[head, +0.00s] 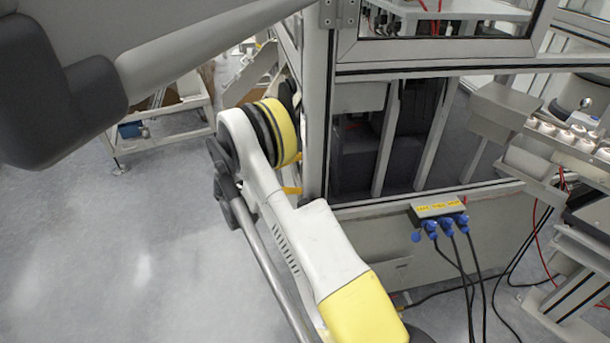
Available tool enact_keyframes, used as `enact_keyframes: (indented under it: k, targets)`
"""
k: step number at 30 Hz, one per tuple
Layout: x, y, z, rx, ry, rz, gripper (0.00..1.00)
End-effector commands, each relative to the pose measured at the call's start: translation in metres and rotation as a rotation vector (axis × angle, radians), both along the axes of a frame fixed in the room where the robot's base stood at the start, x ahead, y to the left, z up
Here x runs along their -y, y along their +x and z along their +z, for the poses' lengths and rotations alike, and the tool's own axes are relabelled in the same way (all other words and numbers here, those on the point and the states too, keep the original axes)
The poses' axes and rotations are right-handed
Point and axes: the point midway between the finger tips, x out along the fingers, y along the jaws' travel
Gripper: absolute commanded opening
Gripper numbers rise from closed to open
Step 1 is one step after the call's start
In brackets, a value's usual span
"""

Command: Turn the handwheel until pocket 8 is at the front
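I cannot make out the handwheel or any numbered pocket in the head view. A white and yellow arm (300,235), which looks like my own, rises from the bottom middle to a joint with black and yellow rings. My gripper cannot be made out; the far end of the arm is hidden behind that joint and the frame post. Several white round pieces (565,134) stand in a row on a machine at the right edge. A small shiny knob (586,103) shows just behind them; what it belongs to is unclear.
A metal-framed cell (318,110) stands close to the arm joint. A socket box (438,208) with blue plugs and hanging black cables is on its lower panel. A wheeled bench (165,140) stands at the back left. The grey floor (110,250) at left is clear.

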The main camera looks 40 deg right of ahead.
Motion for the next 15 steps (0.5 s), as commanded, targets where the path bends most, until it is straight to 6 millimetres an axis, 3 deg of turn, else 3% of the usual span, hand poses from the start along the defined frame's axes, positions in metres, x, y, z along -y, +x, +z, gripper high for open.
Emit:
enact_keyframes:
  k: [8,13,15]
  targets:
    - [0.0016,-0.0003,0.0002,0.0,0.0,0.0,0.79]
    - [0.0015,-0.0003,0.0001,0.001,0.0,0.0,0.28]
    - [0.0014,-0.0003,0.0001,0.001,0.0,0.0,0.28]
